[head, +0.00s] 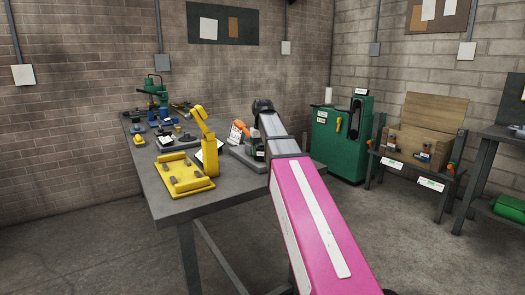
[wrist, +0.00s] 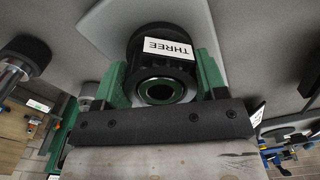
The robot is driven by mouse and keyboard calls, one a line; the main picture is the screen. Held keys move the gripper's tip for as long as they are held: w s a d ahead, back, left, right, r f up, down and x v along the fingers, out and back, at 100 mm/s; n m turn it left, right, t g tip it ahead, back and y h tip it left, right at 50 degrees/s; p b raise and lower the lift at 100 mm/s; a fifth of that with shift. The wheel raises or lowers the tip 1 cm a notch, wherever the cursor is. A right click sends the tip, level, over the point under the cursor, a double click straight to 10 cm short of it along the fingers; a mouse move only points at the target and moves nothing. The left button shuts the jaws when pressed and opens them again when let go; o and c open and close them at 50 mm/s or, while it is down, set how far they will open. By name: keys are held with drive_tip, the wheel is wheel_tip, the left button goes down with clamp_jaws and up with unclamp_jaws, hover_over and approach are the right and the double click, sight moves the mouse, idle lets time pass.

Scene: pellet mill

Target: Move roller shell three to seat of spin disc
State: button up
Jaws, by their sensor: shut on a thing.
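In the wrist view, roller shell three (wrist: 160,72) is a dark ribbed cylinder with a bright ring and a white label reading THREE. The green fingers of my gripper (wrist: 163,88) are shut on it from both sides. The label appears upside down. In the head view, my pink and grey arm reaches over the right part of the grey bench; the gripper and shell are hidden or too small to make out there. I cannot surely identify the spin disc or its seat. A metal post with a dark cap (wrist: 14,66) stands at the left of the wrist view.
The bench (head: 235,192) holds a yellow fixture (head: 184,177), a yellow upright arm (head: 205,140) and several small parts at its far left. A green cabinet (head: 340,140) stands behind right. A rack with a wooden crate (head: 415,145) stands farther right. The bench's front right is clear.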

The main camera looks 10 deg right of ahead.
drive_tip(key=o, duration=1.5)
drive_tip(key=shift+o, duration=0.2)
drive_tip(key=shift+r, duration=0.1)
wheel_tip(320, 180, up, 9)
idle(0.7)
idle(0.3)
